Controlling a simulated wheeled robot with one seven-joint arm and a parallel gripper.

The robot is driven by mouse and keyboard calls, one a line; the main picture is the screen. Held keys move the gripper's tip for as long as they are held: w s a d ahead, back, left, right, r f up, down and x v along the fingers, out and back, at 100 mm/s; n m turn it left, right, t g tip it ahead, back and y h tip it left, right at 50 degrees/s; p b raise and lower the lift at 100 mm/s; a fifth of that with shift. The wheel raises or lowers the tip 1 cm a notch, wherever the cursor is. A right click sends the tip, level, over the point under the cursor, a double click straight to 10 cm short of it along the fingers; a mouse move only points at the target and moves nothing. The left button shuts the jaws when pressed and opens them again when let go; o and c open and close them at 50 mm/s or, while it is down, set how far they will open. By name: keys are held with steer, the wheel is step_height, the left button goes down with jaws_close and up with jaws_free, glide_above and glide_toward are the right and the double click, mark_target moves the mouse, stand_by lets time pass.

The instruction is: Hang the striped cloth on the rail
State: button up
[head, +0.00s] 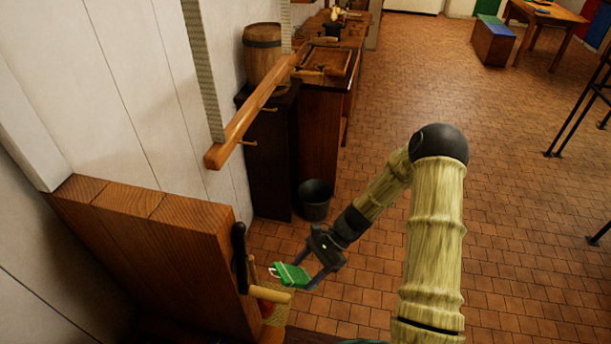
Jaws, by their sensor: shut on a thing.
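My gripper (294,277) is low in the middle of the head view, pointing down and left. It is shut on a small green piece with pale marks, which looks like the striped cloth (288,272). Its stripes are too small to make out clearly. A long wooden rail (245,122) runs along the white wall at upper left, with brass hooks under it. The gripper and cloth are below and to the right of the rail's near end, apart from it.
A wooden panel (150,235) with a black handle and a pale wooden peg (270,293) stands left of my gripper. A dark bucket (315,199) is on the floor beside the dark cabinet. A barrel (262,55) stands behind the rail. The tiled floor on the right is mostly clear.

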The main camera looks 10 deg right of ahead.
steer(key=w+r+m+t+y+p, duration=0.1)
steer(key=w+r+m+t+y, duration=0.1)
steer(key=r, duration=0.6)
steer(key=w+r+m+t+y+p, duration=0.2)
steer(key=w+r+m+t+y, duration=0.1)
steer(key=r, duration=0.4)
steer(key=w+r+m+t+y+p, duration=0.2)
steer(key=w+r+m+t, duration=0.1)
steer(key=r, duration=0.5)
steer(key=d+m+t, duration=0.1)
steer(key=t, duration=0.1)
steer(key=shift+w+r+t+y, duration=0.15)
steer(key=shift+r+t+y, duration=0.15)
steer(key=shift+w+a+f, duration=0.1)
steer(key=shift+w, duration=0.05)
steer(key=b+x, duration=0.1)
steer(key=x, duration=0.2)
steer(key=b+x, duration=0.2)
steer(key=shift+a+f, duration=0.2)
steer(key=shift+a, duration=0.25)
steer(key=shift+w+a, duration=0.15)
steer(key=shift+a, duration=0.45)
